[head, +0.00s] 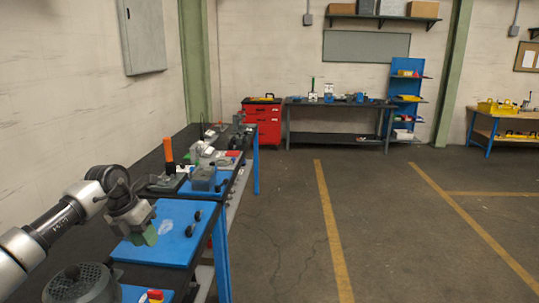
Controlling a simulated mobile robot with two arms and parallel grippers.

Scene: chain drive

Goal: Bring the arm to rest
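My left arm comes in from the lower left, with light grey links and a dark wrist. My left gripper (142,234) hangs pointing down above the near edge of a blue mat (172,228) on the workbench. A green patch shows at its fingertips; I cannot tell whether this is part of the fingers or a thing between them, nor whether the fingers are apart. My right gripper is not in view.
A dark motor-like part (82,285) stands near at lower left. A grey box-shaped part (203,178) and an orange upright handle (168,150) stand farther along the bench. A red tool cabinet (262,122) is behind. The floor to the right is clear.

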